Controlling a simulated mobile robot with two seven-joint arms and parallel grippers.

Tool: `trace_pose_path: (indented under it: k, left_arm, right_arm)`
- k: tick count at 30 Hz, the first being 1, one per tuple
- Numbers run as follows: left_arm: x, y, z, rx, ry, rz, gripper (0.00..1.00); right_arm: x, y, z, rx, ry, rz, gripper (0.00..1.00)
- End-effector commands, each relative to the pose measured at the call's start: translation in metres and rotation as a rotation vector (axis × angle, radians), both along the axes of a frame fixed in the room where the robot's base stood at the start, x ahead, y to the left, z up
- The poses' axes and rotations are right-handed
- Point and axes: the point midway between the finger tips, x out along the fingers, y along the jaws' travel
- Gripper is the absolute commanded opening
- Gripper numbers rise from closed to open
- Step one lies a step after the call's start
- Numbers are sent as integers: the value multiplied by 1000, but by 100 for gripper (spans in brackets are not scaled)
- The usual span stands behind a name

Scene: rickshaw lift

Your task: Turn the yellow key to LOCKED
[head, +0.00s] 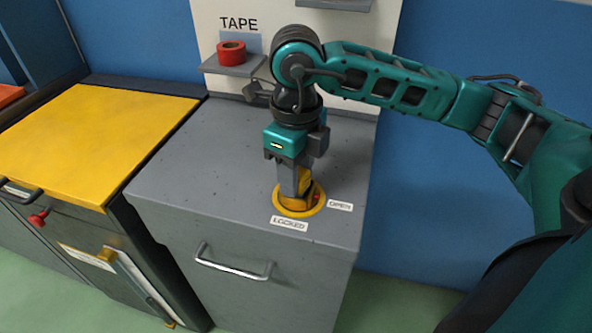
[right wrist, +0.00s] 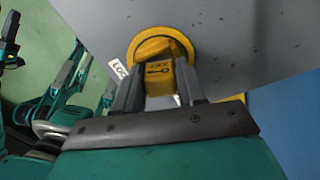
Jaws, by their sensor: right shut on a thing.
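The yellow key (head: 304,182) stands upright in a round yellow plate (head: 292,209) on top of the grey cabinet. A white LOCKED label (head: 289,223) lies at the plate's front and an OPEN label (head: 340,206) at its right. A small red mark (head: 317,197) shows on the plate's right side, toward OPEN. My right gripper (head: 297,182) points down and is shut on the key. In the right wrist view the key (right wrist: 159,72) sits between both fingers, over the yellow plate (right wrist: 150,47); the LOCKED label (right wrist: 117,67) is partly hidden by a finger. My left gripper is not seen.
The grey cabinet (head: 190,150) has a front handle (head: 232,265). A yellow-topped cabinet (head: 95,130) stands to its left. Behind, a shelf (head: 238,69) labelled TAPE holds a red tape roll (head: 232,52), close to my right wrist. The cabinet top left of the key is clear.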

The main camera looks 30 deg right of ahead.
Motion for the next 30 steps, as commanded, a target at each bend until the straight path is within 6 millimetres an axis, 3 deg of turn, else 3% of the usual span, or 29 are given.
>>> trace_pose_path:
  k: [15,24,30]
  left_arm:
    - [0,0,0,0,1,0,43]
    - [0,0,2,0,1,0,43]
    - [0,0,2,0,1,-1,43]
  right_arm:
    - [0,0,0,0,0,-61,10]
    - [0,-1,1,1,0,-338,10]
    - [1,-2,0,1,0,-366,10]
